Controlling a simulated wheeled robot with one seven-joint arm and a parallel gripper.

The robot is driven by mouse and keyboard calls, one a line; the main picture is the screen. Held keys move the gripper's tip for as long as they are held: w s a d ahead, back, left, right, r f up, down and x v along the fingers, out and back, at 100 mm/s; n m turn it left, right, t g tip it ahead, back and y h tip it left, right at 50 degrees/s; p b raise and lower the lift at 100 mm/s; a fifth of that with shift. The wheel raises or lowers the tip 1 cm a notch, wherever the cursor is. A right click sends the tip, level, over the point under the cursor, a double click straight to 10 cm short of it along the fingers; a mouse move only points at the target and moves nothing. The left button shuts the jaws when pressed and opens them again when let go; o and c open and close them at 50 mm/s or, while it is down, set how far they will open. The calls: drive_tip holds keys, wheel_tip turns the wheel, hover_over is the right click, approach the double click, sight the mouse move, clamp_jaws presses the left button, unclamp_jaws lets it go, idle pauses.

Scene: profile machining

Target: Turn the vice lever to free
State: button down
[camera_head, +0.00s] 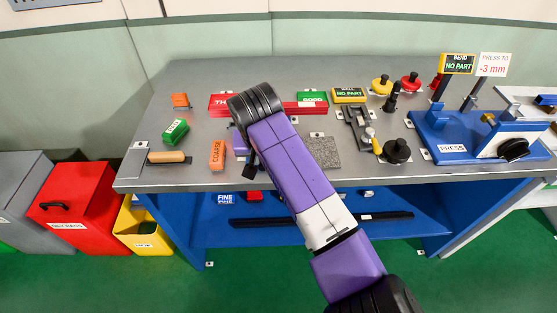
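The vice (358,125) is a dark grey block-like tool on the steel bench, right of my arm. A lever with a yellow grip (376,146) stands at its right side, angled toward the bench front. My purple arm reaches up from the lower right across the bench, left of the vice. My gripper (251,167) shows only as a small dark part beside the arm, near the orange block; the arm hides most of it. It is apart from the vice and lever. Its fingers cannot be made out, so open or shut is unclear.
A black knob (397,151) stands close right of the lever, and a blue press (475,135) is farther right. A grey textured plate (323,152) lies between my arm and the vice. An orange COARSE block (217,154) is at the left.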

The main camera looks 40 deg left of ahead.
drive_tip(key=shift+a, duration=0.1)
idle(0.3)
drive_tip(key=c, duration=1.4)
unclamp_jaws()
drive_tip(key=b+v, duration=0.1)
drive_tip(key=v, duration=0.6)
drive_tip(key=shift+s+r, duration=0.2)
drive_tip(key=shift+r, duration=0.15)
